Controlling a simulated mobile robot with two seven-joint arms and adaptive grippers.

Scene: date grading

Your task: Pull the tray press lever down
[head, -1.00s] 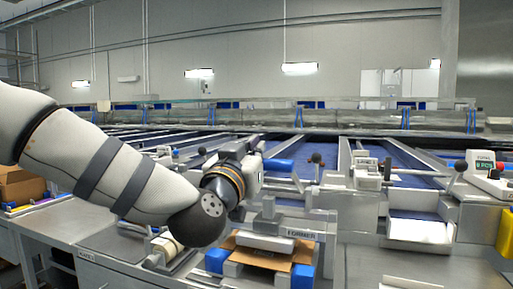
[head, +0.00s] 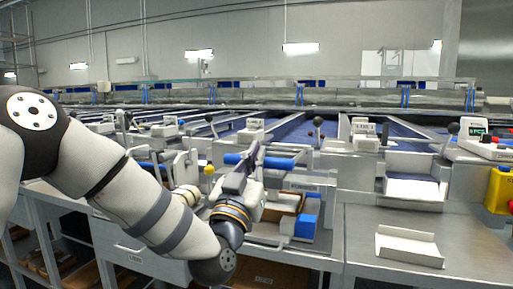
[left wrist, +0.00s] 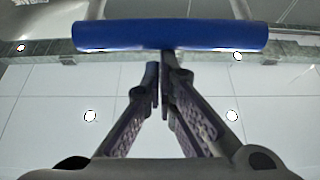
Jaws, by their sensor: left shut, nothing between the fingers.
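The lever's blue handle bar (head: 282,162) lies level above the former station in the head view, with its middle behind my left gripper. In the left wrist view the blue bar (left wrist: 170,35) runs across in front of the fingers. My left gripper (head: 254,150) points upward at the bar's middle, shut and empty. Its fingertips (left wrist: 162,68) meet just at the bar's lower edge; I cannot tell whether they touch it. Below, the former press (head: 305,186) holds a brown sheet (head: 284,227) beside a blue block (head: 305,226), partly hidden by my wrist. My right gripper is not in view.
A white open tray (head: 408,246) lies on the steel bench (head: 365,225) to the right, with bare bench around it. A yellow box (head: 499,190) stands at the far right. Black-knobbed levers (head: 318,122) and long blue conveyor lanes fill the back.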

